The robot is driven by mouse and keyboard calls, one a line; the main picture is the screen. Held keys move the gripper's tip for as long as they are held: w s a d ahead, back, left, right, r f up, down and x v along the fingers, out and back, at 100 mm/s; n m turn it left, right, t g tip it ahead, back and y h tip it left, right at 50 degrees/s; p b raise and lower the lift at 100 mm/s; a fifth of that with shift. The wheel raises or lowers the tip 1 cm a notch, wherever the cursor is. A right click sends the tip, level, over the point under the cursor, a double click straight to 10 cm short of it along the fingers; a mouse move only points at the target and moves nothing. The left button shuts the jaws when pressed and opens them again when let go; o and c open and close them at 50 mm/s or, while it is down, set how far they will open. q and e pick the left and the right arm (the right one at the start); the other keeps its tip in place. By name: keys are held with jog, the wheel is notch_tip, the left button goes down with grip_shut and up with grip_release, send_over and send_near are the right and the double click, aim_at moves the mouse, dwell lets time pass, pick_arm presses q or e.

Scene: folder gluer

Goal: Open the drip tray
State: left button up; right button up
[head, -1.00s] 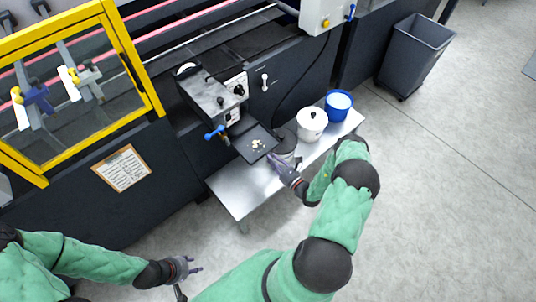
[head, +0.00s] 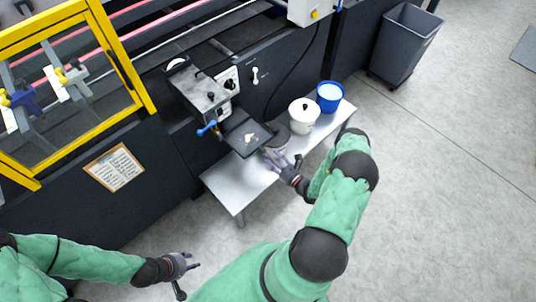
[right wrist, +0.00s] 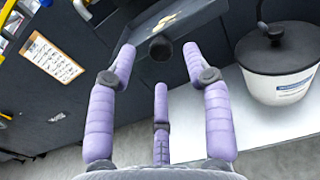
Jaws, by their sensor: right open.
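The dark drip tray (head: 236,140) sticks out below the glue unit (head: 205,92), with pale glue blobs on it. In the right wrist view its dark front (right wrist: 180,45) and a round black knob (right wrist: 160,47) show beyond my fingertips. My right gripper (head: 282,160) is at the tray's front right, above the bench. It also shows in the right wrist view (right wrist: 160,62) with three lilac fingers spread and nothing between them; the knob appears ahead of them, and contact is not visible. My left gripper (head: 192,263) is open and empty, low at the left, away from the tray.
A metal bench (head: 226,186) stands under the tray. It carries a white lidded pot (head: 303,117), also in the right wrist view (right wrist: 277,65), a blue container (head: 330,99) and a grey vessel beside the tray. A clipboard (head: 114,167) hangs at left. A grey bin (head: 405,45) stands at right.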

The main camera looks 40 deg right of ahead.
jog(key=s, duration=0.8)
jog(key=shift+s+d, duration=0.25)
jog(key=shift+d, duration=0.15)
